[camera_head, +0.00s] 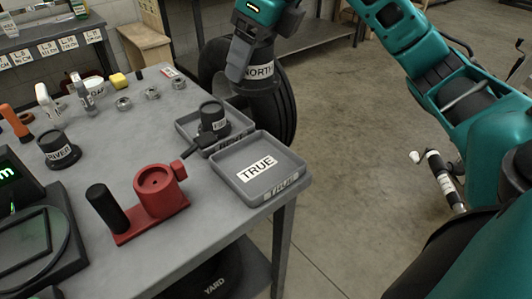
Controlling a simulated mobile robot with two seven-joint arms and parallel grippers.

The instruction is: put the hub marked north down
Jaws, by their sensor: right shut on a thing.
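The hub marked NORTH (259,72) is a dark piece with a white label, at the top middle of the head view. My right gripper (243,58) is shut on it, with the arm coming in from the right. The gripper covers part of the hub. The hub appears in front of or above a black tyre (281,112) at the table's far right edge; I cannot tell whether they touch. My left gripper is not in view.
Open floor (350,130) lies to the right.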

